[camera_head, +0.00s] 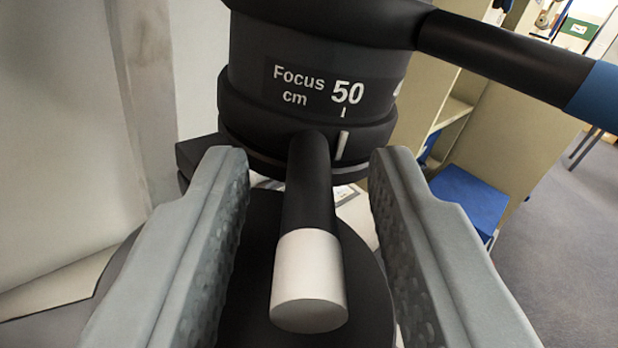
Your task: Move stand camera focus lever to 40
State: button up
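The stand camera lens (320,60) is a black cylinder with a white scale reading "Focus cm" and "50" (347,92). Part of another mark shows at the scale's right edge. A white index line (341,145) sits on the ring below the 50 tick. The focus lever (308,200) is a black rod with a white tip (309,285), pointing toward me from the ring, a little left of the index line. My gripper (305,205) is open, with one grey finger on each side of the lever. Gaps show between the lever and both fingers.
A black bar with a blue end (595,95) runs from the lens top to the upper right. A dark round part (260,260) lies below the lever. Beige shelving (510,110) and a blue box (468,200) stand behind at right, with open carpet (575,240) beyond.

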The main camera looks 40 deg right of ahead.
grip_shut()
